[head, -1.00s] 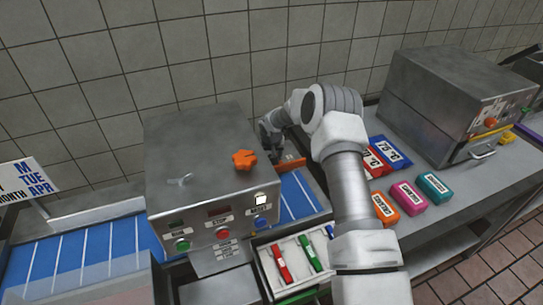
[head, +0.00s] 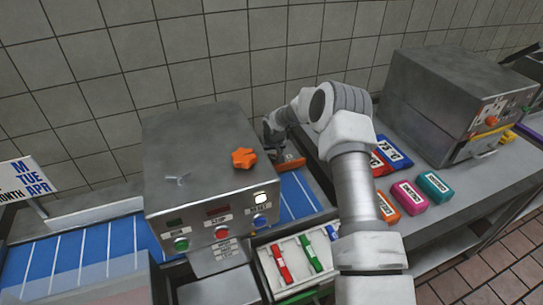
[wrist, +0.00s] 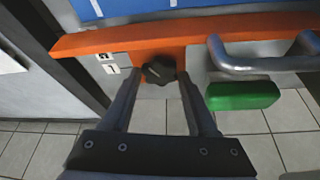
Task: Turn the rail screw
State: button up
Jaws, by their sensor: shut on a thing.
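The rail screw is a black lobed knob (wrist: 158,70) set in an orange bracket in the wrist view. The bracket joins a long orange rail (wrist: 240,24), which runs along the edge of the blue belt (wrist: 150,8). My gripper (wrist: 159,76) has its two dark fingers on either side of the knob and is shut on it. In the head view my gripper (head: 270,132) reaches down behind the right side of the steel machine (head: 195,135), near the orange rail (head: 290,163). The knob is hidden there.
A metal handle (wrist: 255,68) and a green block (wrist: 243,96) are close right of the knob. An orange star knob (head: 243,157) stands on the machine's top. A tray of coloured markers (head: 292,240) is in front. Boxes lie right of my arm, near another steel machine (head: 455,95).

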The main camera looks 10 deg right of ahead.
jog(key=o, duration=1.4)
jog(key=shift+r, duration=0.15)
jog(key=b+v, duration=0.1)
jog(key=v, duration=1.6)
jog(key=shift+s+a+b, duration=0.1)
jog(key=shift+s+b, duration=0.05)
jog(key=shift+b, duration=0.15)
